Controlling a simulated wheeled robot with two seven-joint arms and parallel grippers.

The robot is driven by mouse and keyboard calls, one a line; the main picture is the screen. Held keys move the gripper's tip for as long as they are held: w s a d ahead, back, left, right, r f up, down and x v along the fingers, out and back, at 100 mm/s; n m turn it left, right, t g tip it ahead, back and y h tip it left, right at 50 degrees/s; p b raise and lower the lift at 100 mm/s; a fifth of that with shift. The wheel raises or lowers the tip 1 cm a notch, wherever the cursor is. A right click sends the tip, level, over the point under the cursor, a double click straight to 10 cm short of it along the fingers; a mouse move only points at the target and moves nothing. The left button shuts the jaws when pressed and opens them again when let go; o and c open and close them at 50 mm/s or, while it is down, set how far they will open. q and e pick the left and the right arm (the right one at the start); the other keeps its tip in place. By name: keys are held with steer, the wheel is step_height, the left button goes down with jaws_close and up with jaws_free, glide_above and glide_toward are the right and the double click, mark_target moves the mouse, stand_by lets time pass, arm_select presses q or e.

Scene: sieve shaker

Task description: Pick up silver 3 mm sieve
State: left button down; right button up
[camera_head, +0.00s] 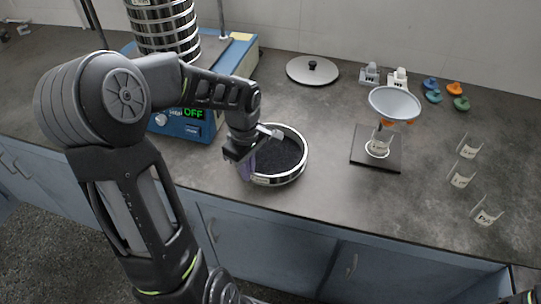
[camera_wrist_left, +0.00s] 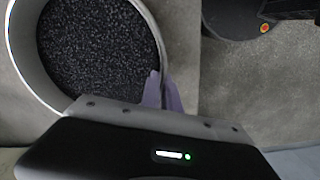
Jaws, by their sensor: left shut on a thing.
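A round silver sieve (camera_head: 291,177) with dark granules (camera_head: 279,157) inside stands on the dark bench near its front edge. I cannot read a mesh size on it. My left gripper (camera_head: 250,162) is at the sieve's left side, its purple fingers shut on the sieve's rim. The left wrist view shows the sieve rim (camera_wrist_left: 165,45) beside my left gripper's purple fingers (camera_wrist_left: 162,92). I cannot tell whether the sieve is lifted off the bench. My right gripper is not clearly visible.
A blue shaker (camera_head: 183,125) with an OFF display and stacked silver sieves (camera_head: 168,35) stands behind my arm. A lid (camera_head: 312,70) lies at the back. A funnel (camera_head: 394,103) on a stand and several small beakers (camera_head: 461,177) are to the right.

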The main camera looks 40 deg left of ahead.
stand_by(0.5)
arm_select(q)
step_height(320, 180, up, 10)
steer(key=shift+r, duration=0.1)
stand_by(0.4)
stand_by(0.5)
